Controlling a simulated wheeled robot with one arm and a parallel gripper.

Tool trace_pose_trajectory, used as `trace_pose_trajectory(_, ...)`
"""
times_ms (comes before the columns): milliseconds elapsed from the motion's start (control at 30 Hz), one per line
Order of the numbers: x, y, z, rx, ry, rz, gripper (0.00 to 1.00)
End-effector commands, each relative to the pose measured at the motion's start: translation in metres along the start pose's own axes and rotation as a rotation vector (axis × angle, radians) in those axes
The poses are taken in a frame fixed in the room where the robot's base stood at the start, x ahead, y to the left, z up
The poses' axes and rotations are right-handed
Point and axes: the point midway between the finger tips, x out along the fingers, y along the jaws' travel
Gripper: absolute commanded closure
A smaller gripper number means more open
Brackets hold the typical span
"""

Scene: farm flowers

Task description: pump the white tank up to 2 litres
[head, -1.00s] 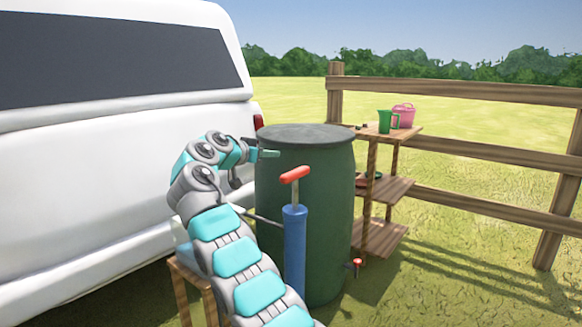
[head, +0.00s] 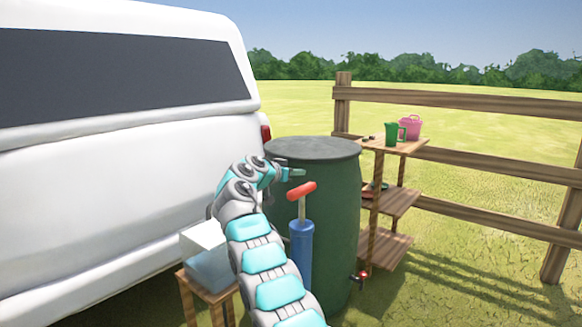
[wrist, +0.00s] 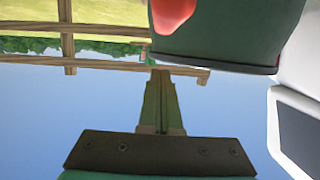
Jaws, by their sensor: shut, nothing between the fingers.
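A blue upright pump (head: 299,258) with a red handle (head: 301,191) on a short rod stands in front of the dark green barrel. The handle sits a little above the pump body. The white tank, seemingly the pale box (head: 206,255) left of my arm, stands on a small wooden stool; its level cannot be read. My gripper (head: 298,172) is shut and empty, close to the handle and slightly above it in the picture. In the wrist view, my shut fingers (wrist: 160,75) point towards the fence, and the red handle (wrist: 172,12) shows at the top edge, apart from them.
The green barrel (head: 335,215) has a red-handled tap (head: 361,275) low on its right. A wooden shelf (head: 393,197) beside it holds a green jug (head: 392,133) and a pink container (head: 411,127). A white vehicle (head: 110,190) fills the left. A fence (head: 470,103) stands behind.

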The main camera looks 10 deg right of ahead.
Motion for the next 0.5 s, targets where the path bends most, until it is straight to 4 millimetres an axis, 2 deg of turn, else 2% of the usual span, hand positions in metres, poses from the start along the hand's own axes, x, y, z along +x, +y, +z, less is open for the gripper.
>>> trace_pose_trajectory(33,0.005,0.001,-0.001,-0.001,-0.001,0.002,1.00)
trace_pose_trajectory(100,0.007,0.000,0.013,0.000,0.001,0.000,1.00)
trace_pose_trajectory(233,0.010,0.001,0.026,-0.001,0.001,0.000,1.00)
trace_pose_trajectory(500,0.012,-0.001,0.038,0.000,0.003,-0.002,1.00)
